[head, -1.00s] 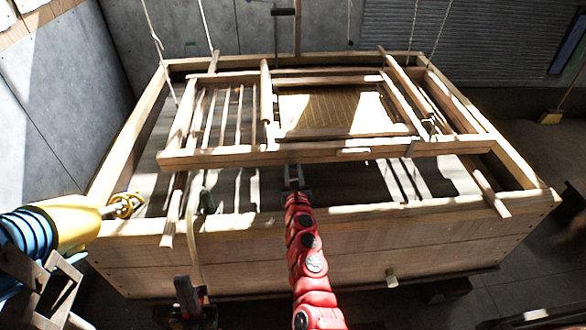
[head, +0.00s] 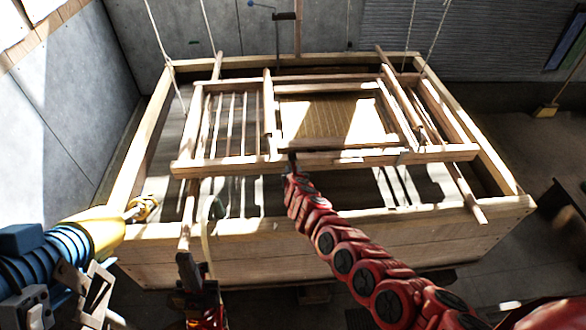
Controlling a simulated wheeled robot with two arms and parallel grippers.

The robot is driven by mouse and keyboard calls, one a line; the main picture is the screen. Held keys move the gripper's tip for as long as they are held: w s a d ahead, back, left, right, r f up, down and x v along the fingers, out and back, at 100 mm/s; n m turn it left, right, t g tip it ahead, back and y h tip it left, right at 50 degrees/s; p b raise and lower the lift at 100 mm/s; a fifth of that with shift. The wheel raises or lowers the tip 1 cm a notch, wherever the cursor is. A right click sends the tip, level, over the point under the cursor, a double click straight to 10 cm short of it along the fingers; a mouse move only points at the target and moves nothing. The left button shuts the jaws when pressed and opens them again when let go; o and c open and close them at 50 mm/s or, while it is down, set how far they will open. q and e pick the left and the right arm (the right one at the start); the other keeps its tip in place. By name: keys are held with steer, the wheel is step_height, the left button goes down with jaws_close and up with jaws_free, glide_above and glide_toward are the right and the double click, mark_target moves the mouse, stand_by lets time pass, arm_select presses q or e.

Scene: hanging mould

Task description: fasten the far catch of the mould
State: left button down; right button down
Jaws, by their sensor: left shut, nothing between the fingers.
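The mould (head: 318,123), a tan screen in a wooden frame, hangs level over the wooden vat. Its far side (head: 330,87) lies away from me. I cannot make out the far catch or how it stands. My left gripper (head: 189,267), dark and shut with nothing in it, points up at the lower left, in front of the vat's near wall and well short of the mould. My right arm, red with black discs, reaches from the lower right over the vat's near edge. Its dark gripper (head: 291,162) is at the mould frame's near bar; its fingers are too small to read.
The vat's near wall (head: 400,238) and wooden bars (head: 455,153) lie around the mould. Ropes (head: 411,35) hang above. A yellow and blue device (head: 88,228) with a gold tip stands at the left near the vat's corner.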

steer(key=shift+w+r+g, duration=0.25)
steer(key=shift+w+g, duration=0.05)
steer(key=shift+g, duration=0.2)
stand_by(0.4)
steer(key=c, duration=0.8)
jaws_free()
steer(key=shift+o, duration=0.2)
